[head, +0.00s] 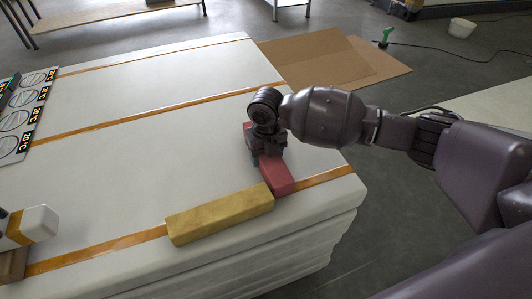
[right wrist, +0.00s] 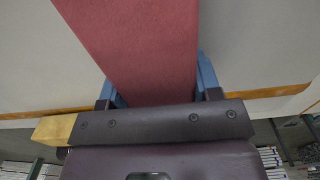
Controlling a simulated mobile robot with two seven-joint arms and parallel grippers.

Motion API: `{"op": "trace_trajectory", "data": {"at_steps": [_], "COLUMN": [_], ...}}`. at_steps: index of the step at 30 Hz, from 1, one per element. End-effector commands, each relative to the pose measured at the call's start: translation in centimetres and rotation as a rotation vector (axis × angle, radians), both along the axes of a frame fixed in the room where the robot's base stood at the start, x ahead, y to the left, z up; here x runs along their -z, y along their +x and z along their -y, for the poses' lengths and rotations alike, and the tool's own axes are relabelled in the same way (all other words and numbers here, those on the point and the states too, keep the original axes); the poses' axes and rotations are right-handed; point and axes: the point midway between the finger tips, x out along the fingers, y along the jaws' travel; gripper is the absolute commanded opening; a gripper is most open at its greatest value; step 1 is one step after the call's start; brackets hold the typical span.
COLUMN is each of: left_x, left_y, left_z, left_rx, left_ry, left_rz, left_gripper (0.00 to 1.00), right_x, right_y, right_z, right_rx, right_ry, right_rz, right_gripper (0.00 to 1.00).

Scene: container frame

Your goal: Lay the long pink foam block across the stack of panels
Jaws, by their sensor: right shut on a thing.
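The long pink foam block (head: 277,175) looks dark pinkish red in the head view. My right gripper (head: 262,155) is shut on it, over the right part of the stack of panels (head: 150,130). In the right wrist view the block (right wrist: 150,45) runs away between the two blue fingers (right wrist: 157,85). Its near end lies close to the stack's front edge, beside a yellow block. I cannot tell whether it touches the panels. The arm and gripper hide its far part in the head view. The stack is white with orange straps. My left gripper is not in view.
The yellow block (head: 220,214) lies along the front strap and shows in the right wrist view (right wrist: 54,130). A white object with an orange band (head: 38,224) is at the lower left. A printed sheet (head: 22,115) lies at the left edge. Cardboard (head: 330,62) lies behind on the floor.

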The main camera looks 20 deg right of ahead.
Motion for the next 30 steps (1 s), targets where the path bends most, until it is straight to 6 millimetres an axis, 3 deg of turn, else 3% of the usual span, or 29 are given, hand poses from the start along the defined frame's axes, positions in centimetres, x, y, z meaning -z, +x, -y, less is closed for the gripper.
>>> {"op": "trace_trajectory", "data": {"at_steps": [10,11,16,27,30], "left_x": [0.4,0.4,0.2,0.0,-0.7], "left_y": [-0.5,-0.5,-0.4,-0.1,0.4], "left_z": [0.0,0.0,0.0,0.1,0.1], "left_rx": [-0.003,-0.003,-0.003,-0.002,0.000], "left_ry": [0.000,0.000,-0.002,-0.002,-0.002], "left_rz": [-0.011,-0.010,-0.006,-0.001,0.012], "left_gripper": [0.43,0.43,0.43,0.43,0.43], "right_x": [0.6,0.5,0.5,0.5,-0.9], "right_y": [0.0,0.0,0.0,0.0,0.1], "right_z": [0.0,0.0,0.0,0.0,0.0], "right_rx": [0.000,0.000,0.000,0.000,-0.001], "right_ry": [0.000,0.000,0.000,0.000,0.001], "right_rz": [-0.001,0.000,0.000,0.000,0.004], "right_gripper": [0.35,0.62,0.88,0.88,0.88]}}
